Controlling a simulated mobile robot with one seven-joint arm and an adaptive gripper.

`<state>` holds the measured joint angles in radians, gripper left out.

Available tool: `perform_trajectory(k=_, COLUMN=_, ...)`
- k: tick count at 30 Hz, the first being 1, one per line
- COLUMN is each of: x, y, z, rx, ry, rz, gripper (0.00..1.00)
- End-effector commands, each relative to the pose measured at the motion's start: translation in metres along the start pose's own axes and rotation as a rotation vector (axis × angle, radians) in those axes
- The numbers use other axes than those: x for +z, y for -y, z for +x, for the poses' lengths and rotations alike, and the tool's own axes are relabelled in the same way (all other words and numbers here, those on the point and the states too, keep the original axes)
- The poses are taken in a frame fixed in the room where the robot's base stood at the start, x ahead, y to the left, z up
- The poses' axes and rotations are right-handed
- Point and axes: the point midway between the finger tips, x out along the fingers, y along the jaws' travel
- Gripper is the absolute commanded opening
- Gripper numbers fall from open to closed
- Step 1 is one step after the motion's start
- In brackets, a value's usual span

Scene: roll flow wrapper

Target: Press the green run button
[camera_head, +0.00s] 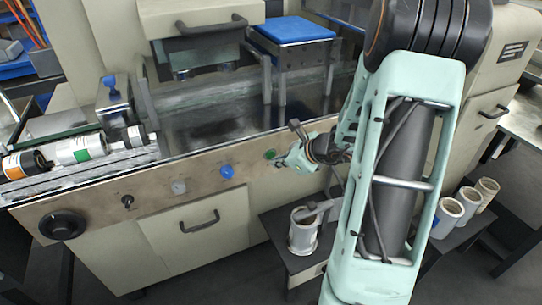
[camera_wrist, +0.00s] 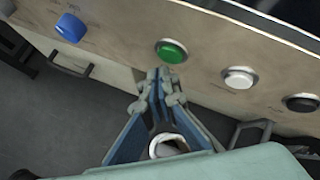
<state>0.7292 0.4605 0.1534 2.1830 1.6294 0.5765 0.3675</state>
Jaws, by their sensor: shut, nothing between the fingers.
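The green run button (camera_head: 270,154) is on the front panel of the wrapper, just left of my gripper in the head view. In the wrist view the green button (camera_wrist: 171,52) sits in a metal ring, beyond my fingertips. My gripper (camera_head: 283,163) is shut and empty, with its tips close to the panel. In the wrist view the closed fingertips of my gripper (camera_wrist: 159,83) point toward the panel, slightly below and left of the button. A gap shows between tips and button in the picture; I cannot tell its depth.
The wrist view shows a white button (camera_wrist: 239,78) and a black button (camera_wrist: 301,103). A white container (camera_head: 303,232) stands on a low table below. A drawer handle (camera_head: 199,222) projects below the panel.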

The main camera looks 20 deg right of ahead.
Motion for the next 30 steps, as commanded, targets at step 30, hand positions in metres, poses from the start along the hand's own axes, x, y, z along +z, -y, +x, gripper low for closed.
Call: perform_trajectory(k=30, x=0.0042, y=0.0042, z=0.0063, rx=0.000, ry=0.000, rz=0.000, gripper=0.00)
